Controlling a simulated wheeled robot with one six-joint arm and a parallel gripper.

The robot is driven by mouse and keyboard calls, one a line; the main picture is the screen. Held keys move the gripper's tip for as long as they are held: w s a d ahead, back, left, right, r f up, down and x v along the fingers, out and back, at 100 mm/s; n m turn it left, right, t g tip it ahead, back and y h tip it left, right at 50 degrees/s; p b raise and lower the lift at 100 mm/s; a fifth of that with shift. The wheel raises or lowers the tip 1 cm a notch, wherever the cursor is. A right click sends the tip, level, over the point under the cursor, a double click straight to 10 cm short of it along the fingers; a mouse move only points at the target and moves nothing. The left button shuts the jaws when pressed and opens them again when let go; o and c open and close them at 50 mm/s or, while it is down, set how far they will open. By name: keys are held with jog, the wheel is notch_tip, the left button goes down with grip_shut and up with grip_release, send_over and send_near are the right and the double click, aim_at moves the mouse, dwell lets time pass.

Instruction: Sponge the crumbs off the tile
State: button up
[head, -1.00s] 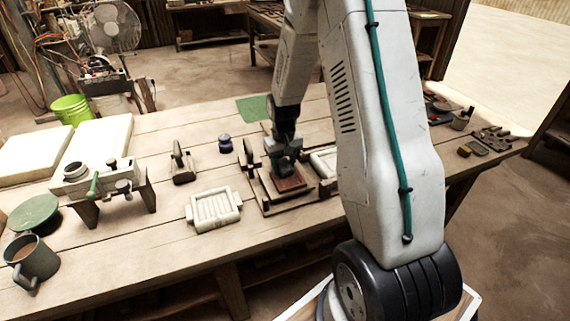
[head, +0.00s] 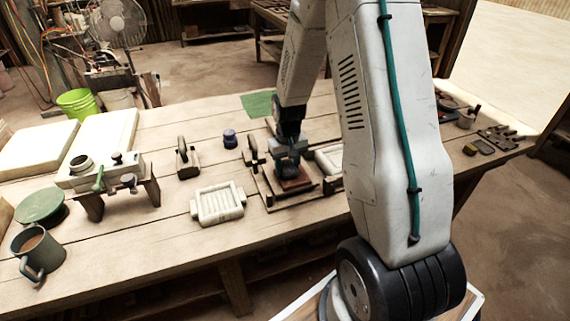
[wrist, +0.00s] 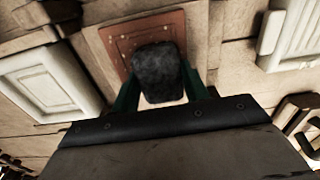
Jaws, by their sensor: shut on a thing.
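The reddish-brown tile (head: 296,184) lies in a wooden frame (head: 268,197) on the workbench, and it also shows in the wrist view (wrist: 118,40). My gripper (head: 288,160) is over the tile, pointing down. In the wrist view its green fingers (wrist: 158,82) are shut on a dark grey sponge (wrist: 158,66). A raised border and small dots show on the uncovered part of the tile.
A white ribbed tray (head: 218,204) is left of the frame, and another pale tray (head: 330,158) is close on its right. An upright-handled wooden tool (head: 187,160) and a dark purple jar (head: 229,139) stand farther left. A mug (head: 38,250) is at the near left.

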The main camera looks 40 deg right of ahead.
jog(key=shift+s+d, duration=0.4)
jog(key=shift+d, duration=0.8)
jog(key=shift+w+d, duration=0.25)
jog(key=shift+w, duration=1)
jog(key=shift+s+a, duration=0.6)
jog(key=shift+a, duration=0.25)
jog(key=shift+r, duration=4)
jog(key=shift+f, duration=0.1)
